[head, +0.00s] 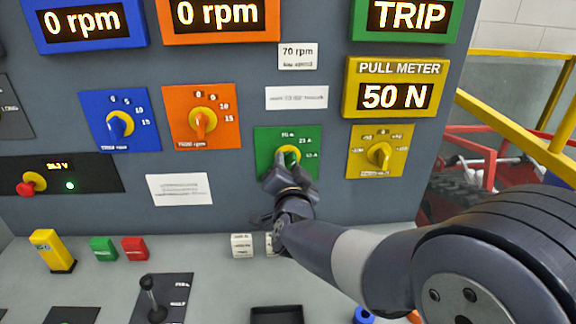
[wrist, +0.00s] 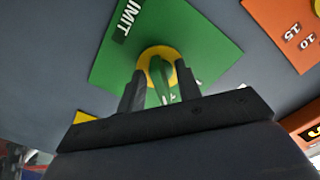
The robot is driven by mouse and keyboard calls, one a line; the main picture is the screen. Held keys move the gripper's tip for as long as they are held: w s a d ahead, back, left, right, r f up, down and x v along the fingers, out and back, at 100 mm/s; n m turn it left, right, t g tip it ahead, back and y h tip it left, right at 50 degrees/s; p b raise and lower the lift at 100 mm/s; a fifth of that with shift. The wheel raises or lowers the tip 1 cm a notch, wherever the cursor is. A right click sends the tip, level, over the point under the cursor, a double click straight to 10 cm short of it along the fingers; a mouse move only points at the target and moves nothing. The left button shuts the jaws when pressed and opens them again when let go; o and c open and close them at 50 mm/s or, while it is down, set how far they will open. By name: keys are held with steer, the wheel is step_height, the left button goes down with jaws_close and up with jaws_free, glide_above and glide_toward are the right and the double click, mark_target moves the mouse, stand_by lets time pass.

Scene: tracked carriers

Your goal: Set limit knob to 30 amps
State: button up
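The limit knob is a green pointer knob (wrist: 160,76) on a yellow disc, on a green plate (head: 264,137) low on the grey panel. In the wrist view the plate (wrist: 192,38) shows part of the word "LIMIT". The plate's amp marks are small in the head view and hard to read; the 30 mark cannot be picked out. My gripper (head: 287,166) is at the knob, its fingers reaching over the disc. In the wrist view my gripper (wrist: 160,82) has one finger on each side of the knob, with visible gaps. It looks open.
A yellow knob plate (head: 358,168) sits right of the green one; orange (head: 225,103) and blue (head: 98,110) knob plates sit left. A display above reads TRIP (head: 407,15). A lever (head: 149,292) and buttons stand on the desk below. A yellow rail (head: 512,117) is at right.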

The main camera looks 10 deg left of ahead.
steer(key=shift+c, duration=0.5)
jaws_close()
steer(key=shift+f+m+b, duration=0.1)
steer(key=shift+m+b, duration=0.2)
steer(key=shift+b, duration=0.3)
steer(key=shift+f+m+b, duration=0.1)
steer(key=shift+m+b, duration=0.5)
steer(key=shift+b, duration=0.3)
steer(key=m+b, duration=0.2)
steer(key=b, duration=0.1)
steer(key=shift+m, duration=0.3)
steer(key=m+b, duration=0.2)
steer(key=m, duration=0.1)
steer(key=m+b, duration=0.2)
steer(key=shift+r, duration=0.25)
steer(key=shift+m, duration=0.4)
